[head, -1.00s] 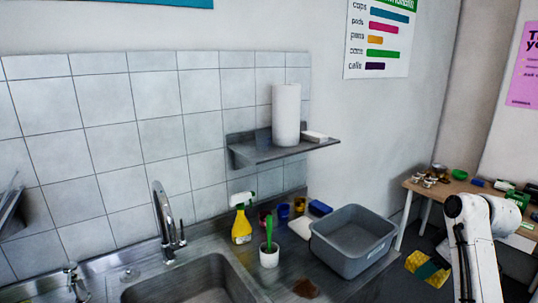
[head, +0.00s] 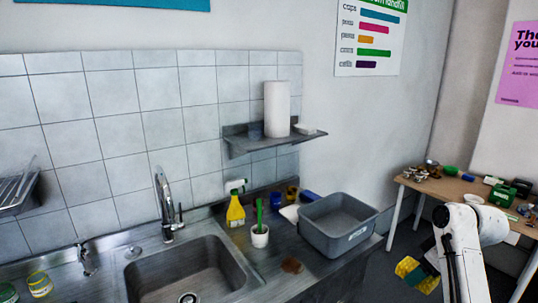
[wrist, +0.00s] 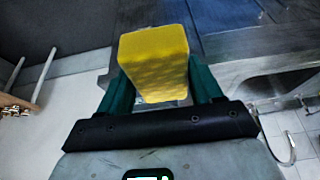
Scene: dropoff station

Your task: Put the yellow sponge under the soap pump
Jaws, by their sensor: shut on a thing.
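The yellow sponge (head: 408,266) is held by my gripper (head: 418,273) at the right of the head view, in front of the counter's right end and above the floor. In the wrist view the sponge (wrist: 155,62) sits between the green fingers of my gripper (wrist: 160,85), which is shut on it. A small chrome fixture (head: 86,259) left of the sink looks like the soap pump. It is far to the left of my gripper, and its details are too small to tell.
The sink (head: 190,275) with its tall tap (head: 165,205) lies left of a grey tub (head: 340,225). A yellow spray bottle (head: 236,211) and a white cup (head: 260,236) stand between them. A yellow-green jar (head: 39,284) stands at the left front. A wooden table (head: 450,186) is at right.

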